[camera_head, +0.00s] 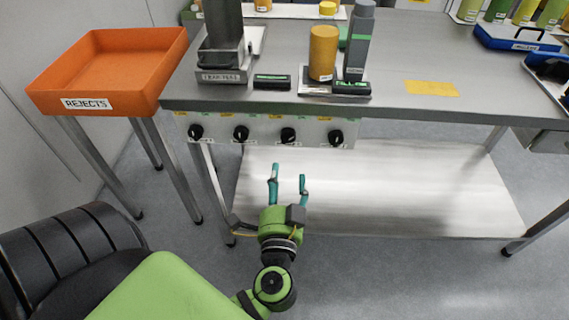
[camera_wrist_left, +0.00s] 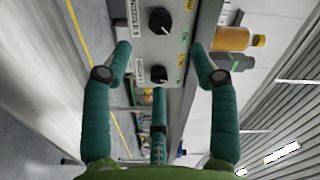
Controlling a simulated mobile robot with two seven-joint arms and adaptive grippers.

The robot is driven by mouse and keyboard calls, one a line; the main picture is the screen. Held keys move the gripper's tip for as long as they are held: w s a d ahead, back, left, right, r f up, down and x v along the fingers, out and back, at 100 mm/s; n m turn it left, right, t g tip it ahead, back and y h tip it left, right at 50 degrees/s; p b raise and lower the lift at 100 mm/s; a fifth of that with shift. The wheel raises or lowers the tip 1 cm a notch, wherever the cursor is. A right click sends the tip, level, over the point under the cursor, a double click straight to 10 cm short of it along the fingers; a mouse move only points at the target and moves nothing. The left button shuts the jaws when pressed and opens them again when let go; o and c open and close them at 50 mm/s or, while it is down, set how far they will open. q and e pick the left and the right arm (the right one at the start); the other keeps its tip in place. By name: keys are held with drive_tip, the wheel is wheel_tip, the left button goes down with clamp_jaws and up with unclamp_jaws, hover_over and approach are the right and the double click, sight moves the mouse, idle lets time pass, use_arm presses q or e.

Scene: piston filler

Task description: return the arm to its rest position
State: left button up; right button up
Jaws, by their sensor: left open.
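My left gripper (camera_head: 288,186) is green with teal fingers. In the head view it stands in front of the table's front edge, below the knob panel (camera_head: 264,133), apart from it. Its fingers are spread and nothing is between them. In the left wrist view the open fingers (camera_wrist_left: 160,60) frame two black knobs of the panel (camera_wrist_left: 145,40). My left arm (camera_head: 272,284) comes up from the bottom of the head view. My right gripper is in neither view.
The grey table (camera_head: 440,60) carries a yellow-orange container (camera_head: 322,52), a grey bottle (camera_head: 358,45) and a yellow label (camera_head: 431,88). An orange REJECTS tray (camera_head: 110,68) stands at left. Floor at lower right (camera_head: 420,285) is clear.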

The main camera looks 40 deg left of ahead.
use_arm(q)
drive_tip(key=shift+f, duration=0.1)
idle(0.3)
